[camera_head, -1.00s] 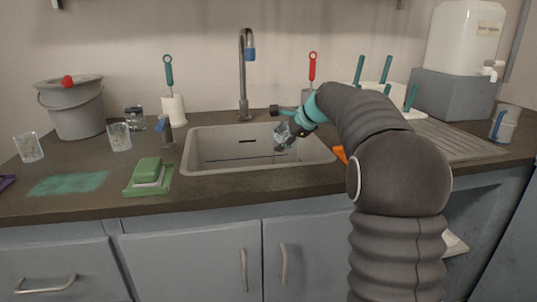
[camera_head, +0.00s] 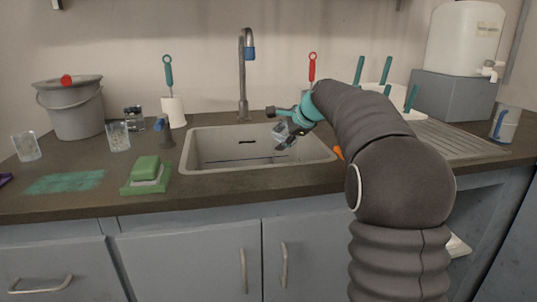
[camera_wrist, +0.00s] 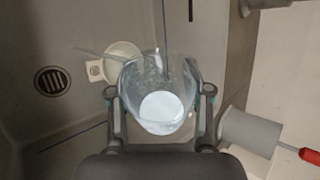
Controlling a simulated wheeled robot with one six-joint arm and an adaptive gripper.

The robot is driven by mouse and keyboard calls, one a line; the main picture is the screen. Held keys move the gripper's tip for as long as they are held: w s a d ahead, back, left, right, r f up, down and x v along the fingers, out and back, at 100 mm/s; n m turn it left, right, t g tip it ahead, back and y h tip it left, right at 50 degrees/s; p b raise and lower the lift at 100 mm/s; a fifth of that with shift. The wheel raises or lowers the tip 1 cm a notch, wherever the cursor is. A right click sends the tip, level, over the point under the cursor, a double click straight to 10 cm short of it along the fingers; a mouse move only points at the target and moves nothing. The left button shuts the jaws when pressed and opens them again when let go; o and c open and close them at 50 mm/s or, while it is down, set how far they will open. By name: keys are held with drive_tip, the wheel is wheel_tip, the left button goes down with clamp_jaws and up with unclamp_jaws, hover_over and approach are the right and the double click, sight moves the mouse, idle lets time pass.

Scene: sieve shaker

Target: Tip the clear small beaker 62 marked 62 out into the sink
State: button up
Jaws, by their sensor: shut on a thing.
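My gripper (camera_wrist: 158,108) is shut on a clear small beaker (camera_wrist: 157,82), one finger on each side of it. The beaker is over the right part of the sink (camera_head: 205,165), above its floor, and looks tilted. In the head view, the beaker (camera_head: 281,131) is small and partly covered by my gripper (camera_head: 290,133). A pale round patch shows inside the beaker in the wrist view; I cannot tell if it is the base or contents. No number is readable. The sink drain (camera_wrist: 52,81) lies left of the beaker in the wrist view.
A tap (camera_head: 243,80) stands behind the sink. Left on the counter are clear beakers (camera_head: 118,137), a green sponge (camera_head: 146,168) and a grey bucket (camera_head: 75,110). A white handled object (camera_wrist: 120,58) shows behind the beaker. A ribbed drainboard (camera_head: 455,140) is right.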

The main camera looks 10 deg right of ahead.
drive_tip(key=shift+r+n+t+h+b, duration=0.45)
drive_tip(key=shift+h+b, duration=0.25)
drive_tip(key=shift+b, duration=1.2)
drive_tip(key=shift+s+a+r+n+t+h+b, duration=0.35)
drive_tip(key=shift+a+n+t+h+b, duration=0.1)
drive_tip(key=shift+a+h+b, duration=0.15)
idle(0.9)
drive_tip(key=shift+r+n+t+h+b, duration=0.2)
drive_tip(key=shift+n+t+h+b, duration=0.2)
drive_tip(key=shift+h+b, duration=0.1)
idle(0.8)
drive_tip(key=shift+d+m+g+y+p, duration=0.2)
drive_tip(key=shift+m+g+y+p, duration=0.1)
drive_tip(key=shift+p, duration=0.4)
drive_tip(key=shift+w+d+f+m+g+y+p, duration=0.25)
drive_tip(key=shift+d+m+y+p, duration=0.1)
drive_tip(key=shift+y+p, duration=0.1)
drive_tip(key=shift+w+d+f+m+g+y+p, duration=0.15)
drive_tip(key=shift+d+m+g+y+p, duration=0.1)
drive_tip(key=shift+d+y+p, duration=0.15)
drive_tip(key=shift+a+f+p, duration=0.1)
drive_tip(key=shift+a+p, duration=0.1)
drive_tip(key=shift+p, duration=0.3)
drive_tip(key=shift+s+a+f, duration=0.1)
drive_tip(key=shift+f, duration=0.05)
drive_tip(key=shift+y, duration=0.25)
